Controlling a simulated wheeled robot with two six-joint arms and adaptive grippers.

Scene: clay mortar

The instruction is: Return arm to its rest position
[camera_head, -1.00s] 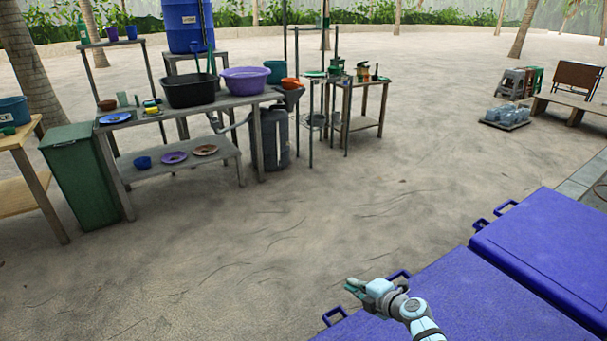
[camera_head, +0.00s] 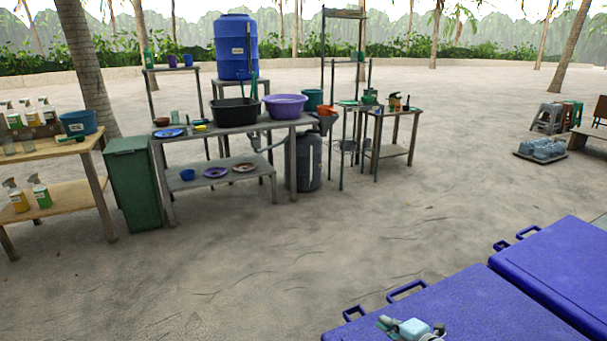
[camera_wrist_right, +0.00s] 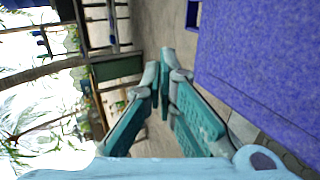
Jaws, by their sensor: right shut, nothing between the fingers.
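My right gripper (camera_head: 384,323) shows at the bottom of the head view, in front of the near blue lid (camera_head: 480,310). Most of the arm behind it is cut off by the lower edge. In the right wrist view the teal fingers (camera_wrist_right: 164,68) come together at their tips, with nothing held between them. The wrist view is turned on its side, with the blue lid surface at its right. My left gripper is not in view.
A second blue lid (camera_head: 565,265) lies to the right. Sandy ground (camera_head: 270,260) is open ahead. Beyond stand a grey wash table (camera_head: 225,131), a green bin (camera_head: 133,185) and a wooden shelf with bottles (camera_head: 60,148). Water jugs (camera_head: 541,149) stand at far right.

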